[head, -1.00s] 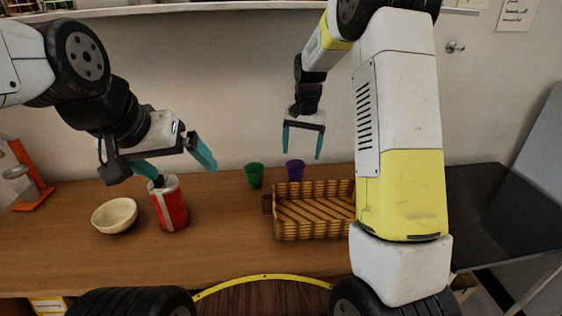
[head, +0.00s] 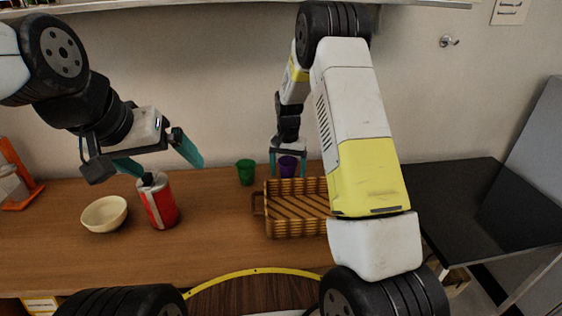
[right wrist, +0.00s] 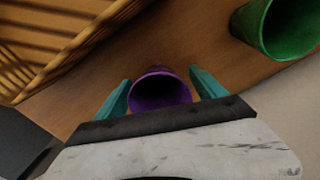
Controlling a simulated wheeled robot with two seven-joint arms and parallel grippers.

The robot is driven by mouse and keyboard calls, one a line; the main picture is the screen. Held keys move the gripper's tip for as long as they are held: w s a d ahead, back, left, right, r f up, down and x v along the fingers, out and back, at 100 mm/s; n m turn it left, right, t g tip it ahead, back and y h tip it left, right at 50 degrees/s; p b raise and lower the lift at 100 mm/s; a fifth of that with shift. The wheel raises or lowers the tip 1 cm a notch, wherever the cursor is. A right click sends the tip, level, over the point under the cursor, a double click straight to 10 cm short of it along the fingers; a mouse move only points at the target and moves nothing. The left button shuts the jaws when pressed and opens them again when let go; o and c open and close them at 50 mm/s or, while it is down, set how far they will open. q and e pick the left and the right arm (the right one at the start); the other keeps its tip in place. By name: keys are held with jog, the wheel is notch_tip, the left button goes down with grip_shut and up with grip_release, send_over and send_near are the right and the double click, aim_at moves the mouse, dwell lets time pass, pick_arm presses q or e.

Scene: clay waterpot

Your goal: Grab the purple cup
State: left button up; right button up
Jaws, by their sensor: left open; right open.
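The purple cup (head: 287,166) stands upright on the wooden table behind the wicker basket. My right gripper (head: 287,172) is open and lowered over it, with one teal finger on each side. In the right wrist view, the purple cup (right wrist: 160,91) sits between the two open fingers (right wrist: 160,88), with a visible gap on at least the right side. Its lower part is hidden. My left gripper (head: 160,158) is open and empty above the red canister at the left.
A green cup (head: 245,171) stands just left of the purple cup. The wicker basket (head: 296,226) is in front. A red canister (head: 161,204) and a cream bowl (head: 104,214) are at left. A wall rises behind. The table's front middle is clear.

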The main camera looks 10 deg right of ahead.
jog(key=c, duration=1.4)
jog(key=shift+r, duration=0.1)
